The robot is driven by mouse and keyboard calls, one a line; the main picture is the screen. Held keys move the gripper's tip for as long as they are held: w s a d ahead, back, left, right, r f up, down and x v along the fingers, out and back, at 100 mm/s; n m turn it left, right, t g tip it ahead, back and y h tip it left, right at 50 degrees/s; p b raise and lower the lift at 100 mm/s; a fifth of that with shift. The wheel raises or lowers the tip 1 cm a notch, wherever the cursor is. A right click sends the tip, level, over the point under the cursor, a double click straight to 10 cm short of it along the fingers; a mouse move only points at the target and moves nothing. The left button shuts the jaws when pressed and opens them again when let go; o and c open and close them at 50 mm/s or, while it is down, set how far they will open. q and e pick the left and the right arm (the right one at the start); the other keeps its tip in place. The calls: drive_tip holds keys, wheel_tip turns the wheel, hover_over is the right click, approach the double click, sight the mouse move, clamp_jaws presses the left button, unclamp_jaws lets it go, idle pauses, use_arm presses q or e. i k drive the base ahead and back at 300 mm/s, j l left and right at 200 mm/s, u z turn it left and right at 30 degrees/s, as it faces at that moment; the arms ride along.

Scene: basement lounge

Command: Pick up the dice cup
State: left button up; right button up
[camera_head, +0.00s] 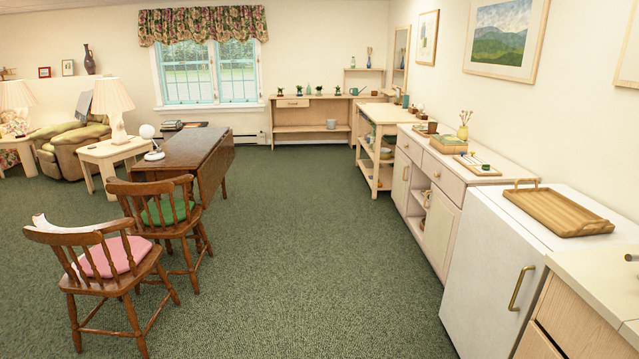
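A small dark brown cup-like object (432,127) stands on the pale sideboard (500,168) along the right wall, toward its far end. It may be the dice cup, but it is too small to tell for sure. Neither of my grippers is in view, and nothing in view is held.
A wooden tray (557,210) lies on the white fridge (490,270) at the right. A yellow vase (463,132) and a wooden box (447,146) stand on the sideboard. Two chairs and a dark drop-leaf table (183,150) are at left. The green carpet (300,240) between is clear.

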sight(433, 126)
drive_tip(key=i+z, duration=0.1)
drive_tip(key=i, duration=0.95)
drive_tip(key=i+j+z, duration=0.1)
drive_tip(key=i, duration=0.95)
drive_tip(key=i+l+z, duration=0.2)
drive_tip(key=i, duration=0.5)
drive_tip(key=i+j+z, duration=0.2)
drive_tip(key=i, duration=0.55)
drive_tip(key=i+j+z, duration=0.15)
drive_tip(key=i, duration=0.55)
drive_tip(key=l, duration=0.05)
